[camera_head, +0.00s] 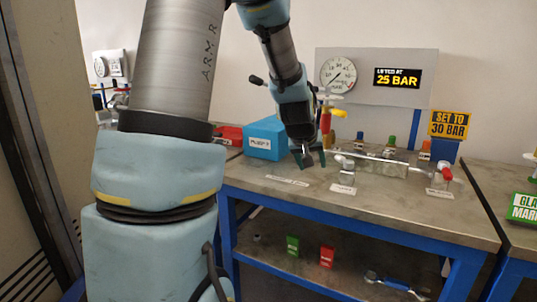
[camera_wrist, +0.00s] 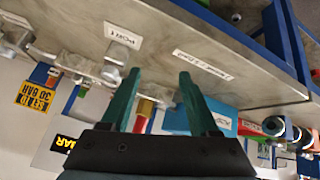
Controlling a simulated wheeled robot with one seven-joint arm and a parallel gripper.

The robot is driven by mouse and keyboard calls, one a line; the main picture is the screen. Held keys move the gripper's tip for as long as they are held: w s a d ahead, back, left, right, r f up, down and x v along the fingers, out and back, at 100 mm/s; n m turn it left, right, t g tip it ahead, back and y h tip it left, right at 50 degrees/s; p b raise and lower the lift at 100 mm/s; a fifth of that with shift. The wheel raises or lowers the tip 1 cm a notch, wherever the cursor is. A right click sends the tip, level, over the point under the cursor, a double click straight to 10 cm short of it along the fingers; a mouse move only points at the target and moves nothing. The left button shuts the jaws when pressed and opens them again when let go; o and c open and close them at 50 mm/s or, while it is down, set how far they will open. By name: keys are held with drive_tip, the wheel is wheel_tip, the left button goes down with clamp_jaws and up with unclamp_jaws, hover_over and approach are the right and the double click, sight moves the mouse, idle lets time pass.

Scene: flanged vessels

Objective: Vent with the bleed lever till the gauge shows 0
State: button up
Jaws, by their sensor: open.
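The round white gauge (camera_head: 338,75) is on a grey panel above the back of the bench. Its needle is too small to read surely. My gripper (camera_head: 308,160) hangs over the bench, fingers down, left of the metal fittings. The wrist view shows its two green fingers (camera_wrist: 158,78) apart with nothing gripped between them. A red and brass fitting with a yellow handle (camera_head: 327,122) stands behind my gripper, partly hidden by my arm. It shows beyond the fingers in the wrist view (camera_wrist: 145,108). I cannot tell which part is the bleed lever.
A display (camera_head: 398,78) reads "LIFTED AT 25 BAR". A yellow sign (camera_head: 449,124) reads "SET TO 30 BAR". A blue box (camera_head: 265,138) stands left of my gripper. Metal fittings (camera_head: 380,163) fill the bench's back right. The front of the bench top (camera_head: 400,212) is mostly clear.

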drive_tip(key=s+a+f+g+y, duration=0.1)
drive_tip(key=s+a+f+g, duration=0.1)
drive_tip(key=s+a, duration=0.7)
drive_tip(key=s+a+f+g+y+p, duration=0.1)
drive_tip(key=s+a+f+g+y, duration=0.1)
drive_tip(key=s+a, duration=0.7)
drive_tip(key=shift+s+a+f+g, duration=0.2)
drive_tip(key=shift+s+a+g, duration=0.25)
drive_tip(key=shift+g, duration=0.15)
